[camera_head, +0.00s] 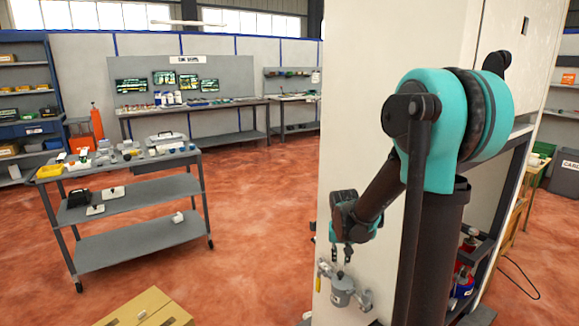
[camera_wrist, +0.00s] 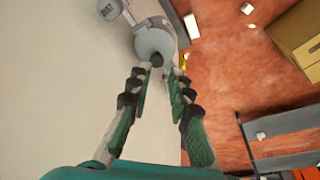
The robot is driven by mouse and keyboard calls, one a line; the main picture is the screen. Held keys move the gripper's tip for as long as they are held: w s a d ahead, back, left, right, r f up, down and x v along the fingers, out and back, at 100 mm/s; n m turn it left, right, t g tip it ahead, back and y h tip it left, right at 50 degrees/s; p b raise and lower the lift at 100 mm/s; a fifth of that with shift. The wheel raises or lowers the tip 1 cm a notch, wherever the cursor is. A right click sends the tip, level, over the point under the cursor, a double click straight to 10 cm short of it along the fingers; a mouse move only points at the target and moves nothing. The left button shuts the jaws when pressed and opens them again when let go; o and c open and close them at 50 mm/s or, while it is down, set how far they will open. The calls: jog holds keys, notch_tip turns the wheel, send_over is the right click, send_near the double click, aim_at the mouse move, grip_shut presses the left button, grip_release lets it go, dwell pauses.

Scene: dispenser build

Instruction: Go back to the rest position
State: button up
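My gripper (camera_head: 341,257) hangs pointing down beside a tall white panel. Its two fingers are apart with nothing between them, as the wrist view (camera_wrist: 159,76) also shows. Just beyond the fingertips is a grey dispenser-like unit (camera_head: 342,291) with a rounded body and side parts, close against the panel. In the wrist view, its pale round top (camera_wrist: 154,40) carries a small dark knob, in line with the gap between the fingertips. The knob looks apart from the fingers, but the exact distance is hard to tell.
The white panel (camera_head: 358,120) stands close beside my arm. A grey shelved cart (camera_head: 140,188) with tools stands at the left, and a cardboard box (camera_head: 150,308) lies at the bottom. Workbenches (camera_head: 195,107) line the back wall. The red floor (camera_head: 260,215) between is clear.

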jog(key=s+d+n+t, duration=0.1)
jog(key=s+d+n, duration=0.1)
jog(key=s, duration=1.7)
jog(key=shift+f+t+y, duration=0.4)
